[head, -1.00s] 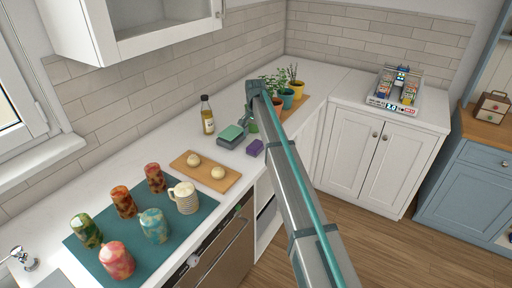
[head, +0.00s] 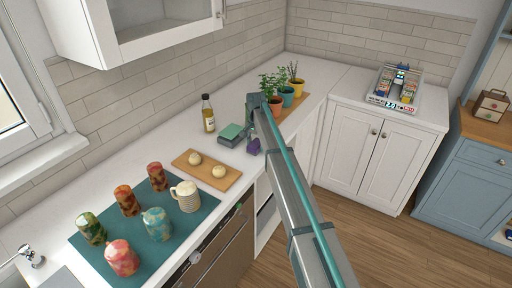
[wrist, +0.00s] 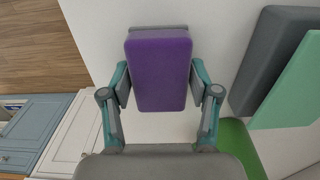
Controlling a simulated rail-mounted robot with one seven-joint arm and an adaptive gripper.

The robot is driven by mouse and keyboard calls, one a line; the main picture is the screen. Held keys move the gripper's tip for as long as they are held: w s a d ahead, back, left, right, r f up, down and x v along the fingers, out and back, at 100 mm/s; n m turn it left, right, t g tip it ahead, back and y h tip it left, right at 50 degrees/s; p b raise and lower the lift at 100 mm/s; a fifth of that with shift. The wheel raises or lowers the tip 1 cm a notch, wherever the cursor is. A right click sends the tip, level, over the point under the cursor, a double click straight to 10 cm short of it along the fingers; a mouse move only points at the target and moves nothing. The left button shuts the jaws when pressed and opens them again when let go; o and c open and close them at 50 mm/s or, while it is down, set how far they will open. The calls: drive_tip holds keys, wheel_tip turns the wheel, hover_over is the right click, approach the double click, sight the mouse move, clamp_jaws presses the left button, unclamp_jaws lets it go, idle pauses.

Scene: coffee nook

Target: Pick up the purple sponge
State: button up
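The purple sponge (wrist: 160,72) with a grey layer at its far end fills the space between my gripper's fingers in the wrist view. My gripper (wrist: 159,85) has a finger pad against each long side of it, with no clear gap showing. In the head view the purple sponge (head: 254,147) shows at the counter's front edge, partly covered by my gripper (head: 253,132). I cannot tell whether it is lifted off the counter.
A grey block with a mint-green top (head: 232,132) lies just left of the sponge. A bottle (head: 208,114) stands behind it. Potted plants (head: 276,103) stand beyond my arm. A wooden board (head: 189,173) with two buns lies to the left.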

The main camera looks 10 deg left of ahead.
drive_tip(key=shift+c, duration=1.2)
drive_tip(key=shift+r, duration=0.15)
drive_tip(key=shift+r+b, duration=0.3)
drive_tip(key=shift+r, duration=0.15)
drive_tip(key=s+a+r+b, duration=0.1)
drive_tip(key=s+r+b, duration=0.5)
drive_tip(key=s+r, duration=0.6)
drive_tip(key=shift+s+a, duration=0.35)
drive_tip(key=shift+s, duration=0.6)
